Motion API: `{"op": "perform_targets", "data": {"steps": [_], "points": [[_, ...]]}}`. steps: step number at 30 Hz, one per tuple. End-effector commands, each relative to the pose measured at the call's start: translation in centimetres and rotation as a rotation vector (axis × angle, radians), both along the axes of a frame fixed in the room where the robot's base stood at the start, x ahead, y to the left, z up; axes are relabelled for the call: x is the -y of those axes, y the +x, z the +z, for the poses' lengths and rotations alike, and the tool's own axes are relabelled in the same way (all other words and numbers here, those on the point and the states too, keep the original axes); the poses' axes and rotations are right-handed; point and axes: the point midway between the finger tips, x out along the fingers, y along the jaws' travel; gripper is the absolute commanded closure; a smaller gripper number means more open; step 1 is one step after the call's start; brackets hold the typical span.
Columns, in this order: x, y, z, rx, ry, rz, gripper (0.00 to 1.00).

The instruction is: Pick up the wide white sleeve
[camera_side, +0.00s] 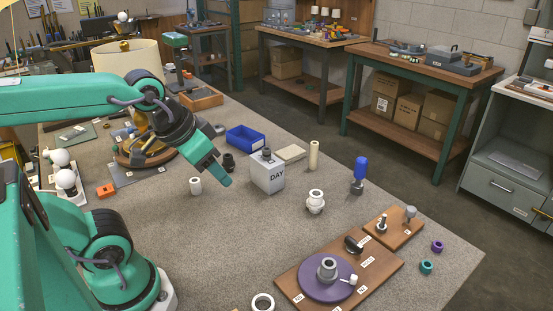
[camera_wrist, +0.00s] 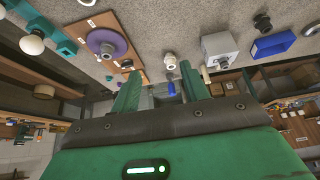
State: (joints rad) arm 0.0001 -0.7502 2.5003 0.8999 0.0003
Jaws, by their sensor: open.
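A white sleeve with a wide flange (camera_side: 315,201) stands upright on the grey mat, right of centre in the side view. It also shows in the wrist view (camera_wrist: 169,60), beyond the gap between my fingers. A small narrow white sleeve (camera_side: 195,186) and a white ring (camera_side: 262,302) are also on the mat; which piece the task means by wide is not certain. My gripper (camera_side: 223,180) is open and empty, above the mat and left of the flanged sleeve, apart from it. In the wrist view its two green fingers (camera_wrist: 160,88) are spread.
A blue tray (camera_side: 246,139), cream tube (camera_side: 313,155) and blue-handled tool (camera_side: 359,174) stand behind. A wooden board with a purple disc (camera_side: 318,284) is in front right. Bare mat lies front centre.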

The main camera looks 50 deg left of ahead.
Motion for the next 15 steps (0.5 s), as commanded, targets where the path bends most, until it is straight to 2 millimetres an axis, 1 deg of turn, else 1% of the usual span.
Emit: {"op": "perform_targets", "data": {"steps": [1,2,11,15], "points": [[0.00,0.01,0.00,0.000,0.000,0.000,0.49],[0.00,0.01,0.00,0.000,0.000,0.000,0.45],[-0.04,0.04,0.01,-0.001,0.000,0.001,0.45],[-0.41,0.40,-0.02,-0.010,0.005,0.008,0.45]]}}
